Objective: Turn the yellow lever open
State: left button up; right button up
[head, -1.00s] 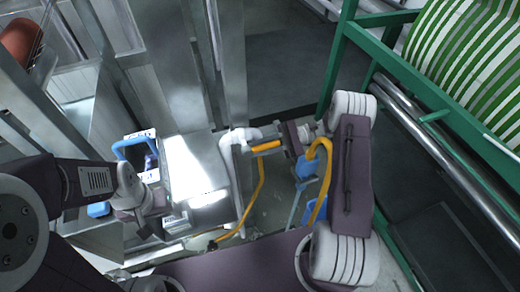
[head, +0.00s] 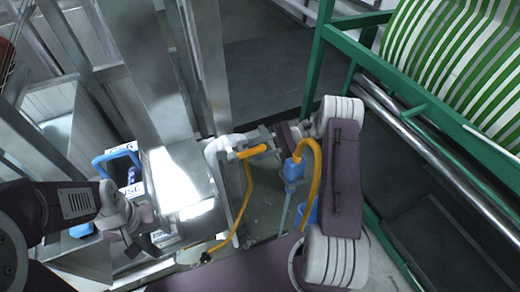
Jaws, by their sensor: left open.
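The yellow lever (head: 252,151) sits by the white pipe elbow (head: 217,146), right of the shiny metal box. It lies roughly level in the picture. My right gripper (head: 268,141) is at the lever's right end. Its fingers are small and partly hidden, so I cannot tell whether they touch the lever or how wide they are. My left gripper (head: 140,238) is open and low on the left, beside the metal box and away from the lever.
The shiny metal box (head: 178,182) stands between my grippers. A blue handle (head: 115,155) is at its left. A yellow hose (head: 244,205) hangs below the lever; another, curved yellow hose (head: 316,165) stands near my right arm. A green frame (head: 318,55) rises at right.

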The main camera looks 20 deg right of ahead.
pick_arm(q)
jog(key=shift+r+p, duration=0.65)
jog(key=shift+p, duration=0.45)
pick_arm(e)
jog(key=d, duration=0.6)
jog(key=shift+w, duration=0.2)
jog(key=shift+d+f, duration=0.1)
pick_arm(q)
jog(key=shift+d, duration=0.1)
